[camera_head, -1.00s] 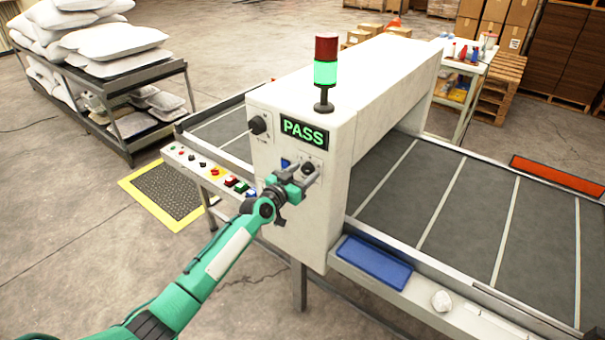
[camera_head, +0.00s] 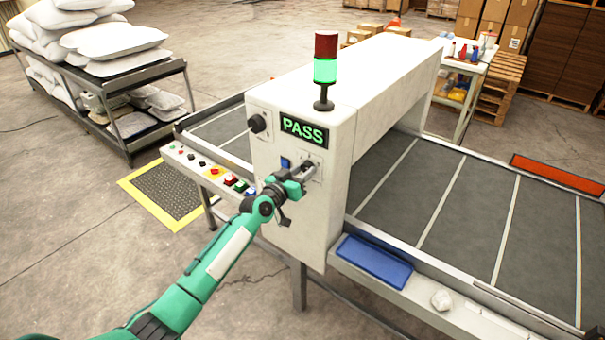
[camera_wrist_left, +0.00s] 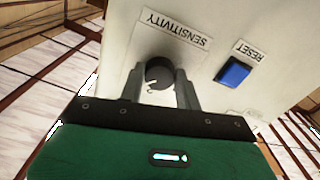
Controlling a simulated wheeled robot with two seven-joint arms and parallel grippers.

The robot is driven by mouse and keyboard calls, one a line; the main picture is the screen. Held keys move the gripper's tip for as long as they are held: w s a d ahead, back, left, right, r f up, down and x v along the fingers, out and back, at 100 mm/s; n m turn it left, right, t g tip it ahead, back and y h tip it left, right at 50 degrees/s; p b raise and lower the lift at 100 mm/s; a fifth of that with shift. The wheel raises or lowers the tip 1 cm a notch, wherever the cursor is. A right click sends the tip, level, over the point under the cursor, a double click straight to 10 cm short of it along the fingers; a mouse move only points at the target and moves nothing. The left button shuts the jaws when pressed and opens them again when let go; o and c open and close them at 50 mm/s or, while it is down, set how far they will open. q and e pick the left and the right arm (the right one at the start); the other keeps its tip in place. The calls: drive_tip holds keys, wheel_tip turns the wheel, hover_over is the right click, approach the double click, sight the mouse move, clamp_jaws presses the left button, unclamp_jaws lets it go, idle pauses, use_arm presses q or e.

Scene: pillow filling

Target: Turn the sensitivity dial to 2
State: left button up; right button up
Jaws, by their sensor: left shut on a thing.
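The sensitivity dial (camera_wrist_left: 157,71) is a dark round knob on the machine's white end panel, under a SENSITIVITY label (camera_wrist_left: 175,25) in the left wrist view. My left gripper (camera_head: 305,172) is at the panel below the green PASS display (camera_head: 304,131). In the left wrist view its grey fingers (camera_wrist_left: 160,80) stand on either side of the dial and are shut on it. A small white mark shows at the dial's lower edge, but I cannot read the setting. In the head view the gripper mostly hides the dial. My right gripper is not in view.
A blue RESET button (camera_wrist_left: 233,72) sits beside the dial. A control strip with buttons (camera_head: 205,170) and a blue tray (camera_head: 374,262) flank the panel. A green-lit signal tower (camera_head: 325,72) stands on top.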

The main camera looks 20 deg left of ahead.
use_arm(q)
drive_tip(key=n, duration=0.4)
drive_tip(key=shift+n+b, duration=0.3)
drive_tip(key=n, duration=0.3)
drive_tip(key=shift+n, duration=0.7)
drive_tip(key=o, duration=0.9)
drive_tip(key=shift+o, duration=0.3)
drive_tip(key=shift+s, duration=0.1)
